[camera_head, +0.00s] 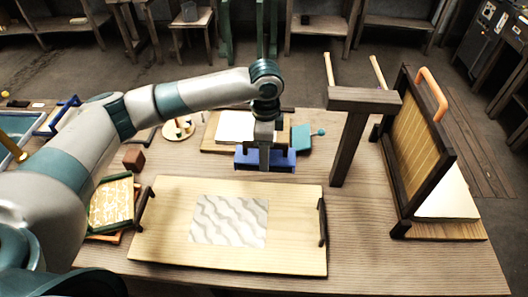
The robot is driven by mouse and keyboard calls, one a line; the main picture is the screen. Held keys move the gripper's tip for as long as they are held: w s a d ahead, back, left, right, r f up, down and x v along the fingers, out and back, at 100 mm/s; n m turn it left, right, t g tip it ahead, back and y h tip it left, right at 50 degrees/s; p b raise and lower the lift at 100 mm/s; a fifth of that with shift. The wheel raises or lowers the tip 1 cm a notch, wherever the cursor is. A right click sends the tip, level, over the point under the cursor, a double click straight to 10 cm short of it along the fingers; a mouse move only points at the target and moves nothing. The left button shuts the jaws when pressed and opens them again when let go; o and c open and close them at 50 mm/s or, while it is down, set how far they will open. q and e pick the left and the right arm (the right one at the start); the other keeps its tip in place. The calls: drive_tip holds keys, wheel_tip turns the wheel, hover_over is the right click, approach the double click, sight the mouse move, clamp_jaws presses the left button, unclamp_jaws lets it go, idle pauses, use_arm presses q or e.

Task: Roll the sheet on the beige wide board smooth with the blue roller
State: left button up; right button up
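The beige wide board (165,222) lies at the front middle of the table, with a dark handle at each short end. A pale sheet with grey wavy ridges (230,221) lies flat on its middle. A blue object (284,160), which looks like the blue roller, is just behind the board's far edge. My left gripper (265,158) points straight down at the middle of this blue object and covers part of it. Whether its fingers are closed on it cannot be made out. My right gripper is not in view.
A dark wooden post frame (348,140) with two pegs stands right of the board. An upright framed screen (418,145) with an orange handle stands far right. A teal block (301,139), white sheets (237,126) and a small patterned frame (111,203) lie around the board.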

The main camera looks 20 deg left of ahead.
use_arm(q)
drive_tip(key=shift+a, duration=0.15)
drive_tip(key=shift+s+a+m+p, duration=0.35)
drive_tip(key=shift+a+m+p, duration=0.1)
drive_tip(key=shift+m+p, duration=0.25)
drive_tip(key=s+a+m+p, duration=0.5)
drive_tip(key=s+m+p, duration=0.1)
drive_tip(key=s+m, duration=0.2)
drive_tip(key=s+a+f+m+p, duration=0.1)
drive_tip(key=s+a+m+p, duration=0.5)
drive_tip(key=s+m, duration=0.2)
drive_tip(key=shift+s+a+m, duration=0.3)
drive_tip(key=shift+s, duration=0.65)
drive_tip(key=shift+d, duration=0.1)
